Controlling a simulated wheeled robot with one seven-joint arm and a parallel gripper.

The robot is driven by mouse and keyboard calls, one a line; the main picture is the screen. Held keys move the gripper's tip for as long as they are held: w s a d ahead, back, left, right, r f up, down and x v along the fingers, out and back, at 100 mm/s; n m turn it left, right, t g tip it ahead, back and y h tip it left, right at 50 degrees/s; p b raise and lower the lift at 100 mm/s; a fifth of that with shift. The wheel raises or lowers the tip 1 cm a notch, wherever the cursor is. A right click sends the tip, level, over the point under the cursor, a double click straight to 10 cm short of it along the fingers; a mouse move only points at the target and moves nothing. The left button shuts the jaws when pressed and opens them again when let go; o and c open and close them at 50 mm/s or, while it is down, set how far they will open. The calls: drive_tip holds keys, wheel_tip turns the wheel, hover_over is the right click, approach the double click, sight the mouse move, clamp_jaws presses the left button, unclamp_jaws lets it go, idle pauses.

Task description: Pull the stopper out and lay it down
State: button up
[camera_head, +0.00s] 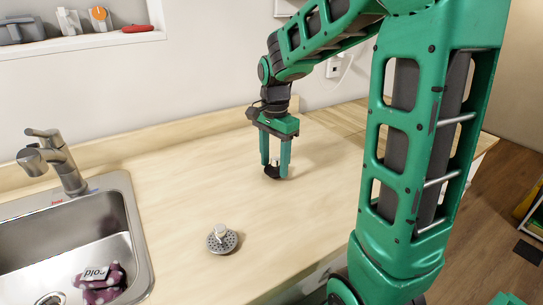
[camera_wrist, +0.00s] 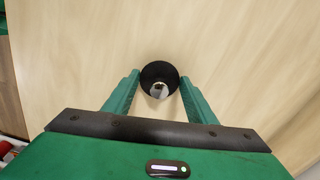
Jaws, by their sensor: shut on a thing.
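My gripper (camera_head: 274,172) is over the wooden counter, pointing down, with its two green fingers shut on a small round black stopper (camera_head: 271,172). A grey perforated disc with a pale knob (camera_head: 222,238) lies apart on the counter, nearer the front. The sink drain (camera_head: 50,299) shows partly at the bottom edge.
The steel sink (camera_head: 132,215) is at the left, with a faucet (camera_head: 60,165) behind it and a dotted purple cloth (camera_head: 98,290) inside. The counter (camera_head: 180,190) around my gripper is clear. A wall niche (camera_head: 70,45) at upper left holds small objects. A wall runs behind.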

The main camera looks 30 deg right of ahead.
sight(275, 159)
drive_tip(key=shift+f, duration=0.3)
drive_tip(key=o, duration=1.3)
drive_tip(key=shift+r, duration=0.15)
wheel_tip(275, 159, up, 10)
drive_tip(key=shift+r, duration=0.25)
drive_tip(key=s+d+f+n, duration=0.1)
drive_tip(key=s+f+n, duration=0.2)
drive_tip(key=s, duration=0.5)
drive_tip(key=s+d+f+n, duration=0.1)
drive_tip(key=s+f+n, duration=0.2)
drive_tip(key=s, duration=0.5)
drive_tip(key=s+d+f+n, duration=0.2)
drive_tip(key=s+f+n, duration=0.1)
drive_tip(key=s, duration=0.6)
drive_tip(key=shift+f, duration=0.75)
